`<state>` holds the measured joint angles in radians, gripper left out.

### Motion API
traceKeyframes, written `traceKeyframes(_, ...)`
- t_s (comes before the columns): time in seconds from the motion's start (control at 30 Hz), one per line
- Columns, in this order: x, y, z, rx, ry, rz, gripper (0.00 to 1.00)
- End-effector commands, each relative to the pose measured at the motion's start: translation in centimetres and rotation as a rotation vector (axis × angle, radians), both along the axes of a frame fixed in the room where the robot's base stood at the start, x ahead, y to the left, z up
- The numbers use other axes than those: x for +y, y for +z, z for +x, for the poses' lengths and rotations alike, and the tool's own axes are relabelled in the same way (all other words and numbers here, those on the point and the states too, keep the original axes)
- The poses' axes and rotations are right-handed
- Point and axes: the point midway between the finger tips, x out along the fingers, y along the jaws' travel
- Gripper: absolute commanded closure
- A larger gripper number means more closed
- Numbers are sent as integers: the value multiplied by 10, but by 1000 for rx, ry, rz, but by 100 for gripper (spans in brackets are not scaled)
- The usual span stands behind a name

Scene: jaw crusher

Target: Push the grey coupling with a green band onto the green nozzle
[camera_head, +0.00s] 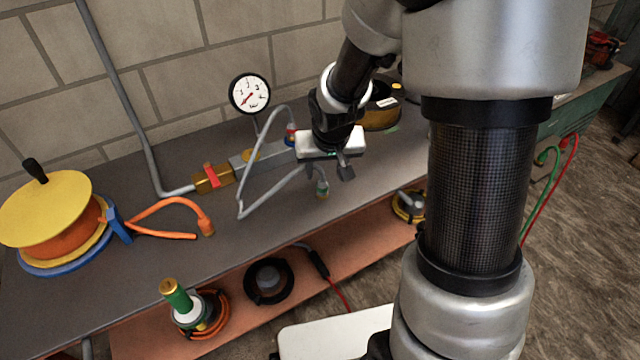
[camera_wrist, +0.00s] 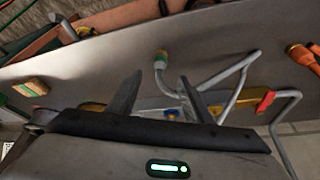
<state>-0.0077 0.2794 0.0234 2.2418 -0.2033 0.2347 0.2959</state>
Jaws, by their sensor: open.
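The coupling with a green band (camera_head: 322,187) sits at the end of a bent grey hose over the bench top. In the wrist view the coupling (camera_wrist: 161,58) shows beyond and between my fingertips, with clear space around it. My gripper (camera_head: 345,168) is open and empty above the bench, to the upper right of the coupling; in the wrist view both fingers of my gripper (camera_wrist: 160,88) stand apart. I cannot clearly pick out a green nozzle on the bench fitting, which my gripper partly hides. A green cylinder with a brass tip (camera_head: 177,295) stands at the lower shelf.
A grey and brass manifold (camera_head: 262,157) with a red handle and gauge (camera_head: 250,93) lies along the bench. An orange hose (camera_head: 170,205) and a yellow reel (camera_head: 45,205) are at left. A black and yellow item (camera_head: 383,108) stands behind my gripper. The bench front is clear.

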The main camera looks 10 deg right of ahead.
Motion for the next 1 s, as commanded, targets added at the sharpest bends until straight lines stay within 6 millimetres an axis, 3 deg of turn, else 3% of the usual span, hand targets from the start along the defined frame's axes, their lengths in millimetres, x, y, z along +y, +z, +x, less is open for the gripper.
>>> traceKeyframes(0.03,0,-14,4,4,2,0,54)
traceKeyframes(0.2,-1,-41,16,3,0,-1,54)
traceKeyframes(0.37,-2,-52,21,0,1,0,54)
traceKeyframes(0.73,-2,-55,22,0,1,0,54)
traceKeyframes(1.0,-1,-92,36,2,1,-1,54)
